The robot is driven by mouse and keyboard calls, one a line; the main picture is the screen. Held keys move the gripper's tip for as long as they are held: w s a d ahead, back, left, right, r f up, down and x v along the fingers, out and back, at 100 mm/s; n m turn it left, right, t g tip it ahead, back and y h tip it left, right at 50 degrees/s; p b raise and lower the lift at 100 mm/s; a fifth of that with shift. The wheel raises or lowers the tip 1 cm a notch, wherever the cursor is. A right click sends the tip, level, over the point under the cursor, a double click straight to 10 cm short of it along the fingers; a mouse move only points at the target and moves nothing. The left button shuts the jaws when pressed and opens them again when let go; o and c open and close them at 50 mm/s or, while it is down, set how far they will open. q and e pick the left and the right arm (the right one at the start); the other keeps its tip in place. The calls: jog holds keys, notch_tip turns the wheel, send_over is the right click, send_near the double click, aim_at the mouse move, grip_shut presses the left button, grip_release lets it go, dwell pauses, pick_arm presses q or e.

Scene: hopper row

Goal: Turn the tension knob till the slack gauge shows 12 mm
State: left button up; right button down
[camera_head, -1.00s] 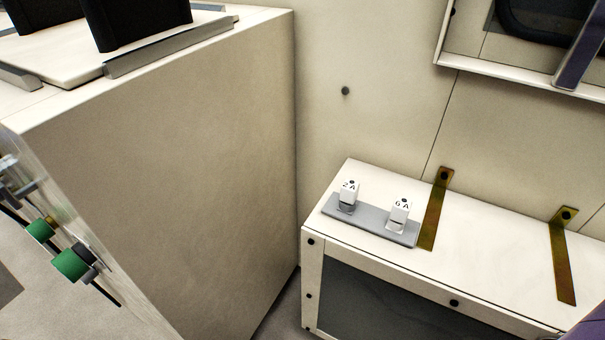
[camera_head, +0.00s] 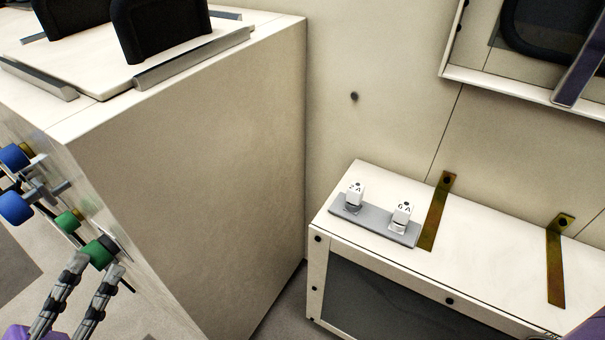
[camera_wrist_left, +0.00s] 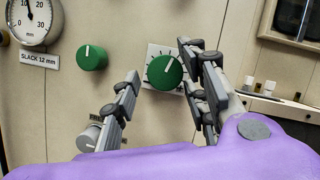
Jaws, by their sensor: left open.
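A green knob (camera_wrist_left: 165,72) with a white pointer line sits on a white scale plate in the left wrist view; I cannot read a name for it. My left gripper (camera_wrist_left: 159,62) is open, with a finger to either side of this knob; contact cannot be told. In the head view my left gripper (camera_head: 97,264) is at the lower left, at the larger green knob (camera_head: 98,252) on the cabinet's side. The round slack gauge (camera_wrist_left: 32,18) is partly cut off, its needle pointing nearly straight up. Its plate (camera_wrist_left: 38,59) reads "SLACK 12 mm".
A second green knob (camera_wrist_left: 92,57) is left of the gripper, and a grey knob (camera_wrist_left: 88,138) is below it. Blue knobs (camera_head: 16,207) stand out from the same panel. A low white bench (camera_head: 480,250) with two small labelled blocks is at the right.

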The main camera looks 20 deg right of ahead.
pick_arm(q)
jog(key=shift+w+d, duration=0.1)
pick_arm(e)
jog(key=shift+w+r, duration=0.15)
jog(key=shift+w, duration=0.2)
pick_arm(q)
jog(key=shift+r, duration=0.1)
jog(key=c, duration=1)
jog(key=shift+w+m+b, duration=0.1)
jog(key=shift+m+b, duration=0.4)
pick_arm(e)
jog(key=shift+s+f, duration=0.1)
jog(key=shift+f, duration=0.5)
pick_arm(q)
jog(key=o, duration=1)
